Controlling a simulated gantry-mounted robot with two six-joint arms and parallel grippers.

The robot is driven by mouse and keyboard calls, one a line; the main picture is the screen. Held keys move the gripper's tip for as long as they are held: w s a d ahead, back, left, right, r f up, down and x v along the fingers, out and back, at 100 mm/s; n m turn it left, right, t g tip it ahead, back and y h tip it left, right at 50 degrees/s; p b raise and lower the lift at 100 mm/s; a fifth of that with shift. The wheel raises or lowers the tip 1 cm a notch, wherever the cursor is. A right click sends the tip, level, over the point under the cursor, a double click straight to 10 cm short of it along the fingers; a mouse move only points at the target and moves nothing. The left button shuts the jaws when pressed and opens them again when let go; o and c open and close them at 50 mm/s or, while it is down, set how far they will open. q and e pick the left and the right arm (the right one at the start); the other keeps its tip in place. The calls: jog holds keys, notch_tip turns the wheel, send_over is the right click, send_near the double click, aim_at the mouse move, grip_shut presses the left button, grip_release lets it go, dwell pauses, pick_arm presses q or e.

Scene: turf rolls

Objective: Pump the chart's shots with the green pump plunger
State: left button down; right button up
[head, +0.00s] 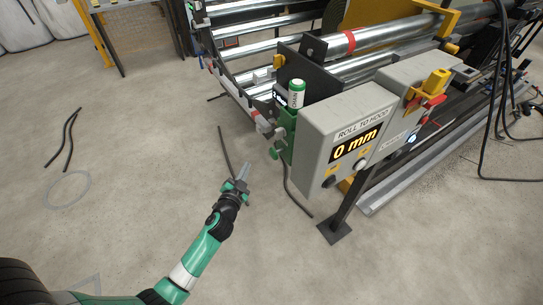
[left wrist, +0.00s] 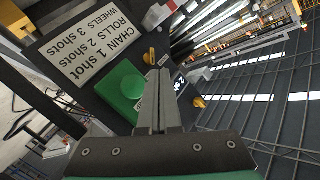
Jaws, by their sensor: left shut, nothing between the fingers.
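The green pump (head: 286,131) is on the left side of the grey control box. Its upright white cylinder, marked CHAIN, has a green cap (head: 297,84). In the left wrist view a round green plunger (left wrist: 130,83) shows on a green plate, just left of my fingers. The chart (left wrist: 88,50) appears upside down there, reading CHAIN 1 shot, ROLLS 2 shots, WHEELS 3 shots. My left gripper (head: 246,169) is shut and empty, below and left of the pump in the head view. It also shows in the left wrist view (left wrist: 157,75). I cannot see contact with the plunger. My right gripper is out of view.
The grey control box (head: 343,135) reads ROLL TO HOOD, 0 mm. A yellow and red part (head: 431,88) sits on its right. Metal rollers (head: 350,45) and a frame stand behind. A black cable or rod lies near the gripper. The concrete floor (head: 120,150) at left is mostly clear.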

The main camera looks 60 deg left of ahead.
aim_at(274, 154)
pick_arm(q)
jog(key=w+b, duration=0.2)
jog(key=w, duration=0.5)
jog(key=shift+b, duration=0.4)
dwell(1.5)
jog(key=shift+w+b, duration=0.35)
jog(key=shift+w, duration=0.1)
